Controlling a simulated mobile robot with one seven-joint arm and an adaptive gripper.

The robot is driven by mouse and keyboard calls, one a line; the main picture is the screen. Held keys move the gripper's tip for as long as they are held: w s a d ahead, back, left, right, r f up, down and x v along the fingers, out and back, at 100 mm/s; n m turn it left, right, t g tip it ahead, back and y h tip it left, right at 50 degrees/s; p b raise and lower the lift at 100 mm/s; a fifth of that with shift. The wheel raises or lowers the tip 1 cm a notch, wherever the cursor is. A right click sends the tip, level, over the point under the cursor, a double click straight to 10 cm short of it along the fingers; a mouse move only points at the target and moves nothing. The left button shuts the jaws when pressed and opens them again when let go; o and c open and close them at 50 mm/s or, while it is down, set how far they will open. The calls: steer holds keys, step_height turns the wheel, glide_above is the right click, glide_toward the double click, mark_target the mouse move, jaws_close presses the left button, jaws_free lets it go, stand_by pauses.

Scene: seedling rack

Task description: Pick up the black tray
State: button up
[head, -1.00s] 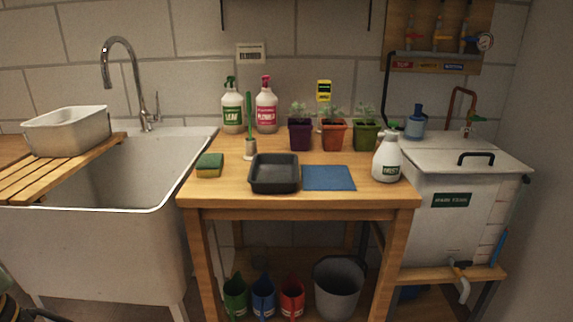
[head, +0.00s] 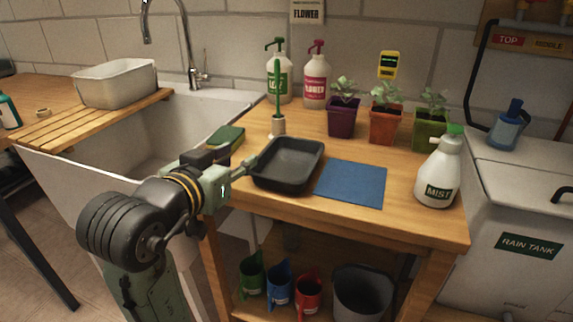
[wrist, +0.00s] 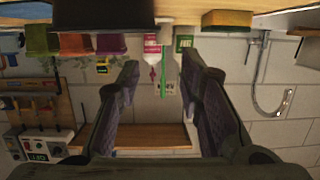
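The black tray (head: 287,177) lies flat and empty on the wooden table, left of the blue mat (head: 351,184). My gripper (head: 247,163) is at the table's left side, level with the tray's left rim in the head view. I cannot tell whether it touches the tray. In the wrist view, which is upside down, my gripper (wrist: 161,65) has its two fingers apart with nothing between them. The dark tray (wrist: 103,15) shows there at the top left, outside the fingers.
A green sponge (head: 226,137) sits behind my gripper. A green-handled brush (head: 278,125) stands behind the tray. Potted seedlings (head: 386,124) line the table's back, and a white mist bottle (head: 438,174) stands at the right. The sink (head: 120,143) is on the left.

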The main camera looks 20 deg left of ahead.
mark_target(261, 155)
steer(key=shift+g+h, duration=0.3)
steer(key=shift+g, duration=0.1)
steer(key=w+f, duration=0.2)
steer(key=w, duration=0.1)
steer(key=w+d+f, duration=0.1)
steer(key=shift+w, duration=0.25)
steer(key=x, duration=0.4)
steer(key=p+x, duration=0.1)
steer(key=shift+w+a+f, duration=0.2)
steer(key=shift+w+a, duration=0.05)
steer(key=shift+w, duration=0.1)
steer(key=shift+c, duration=0.6)
jaws_close()
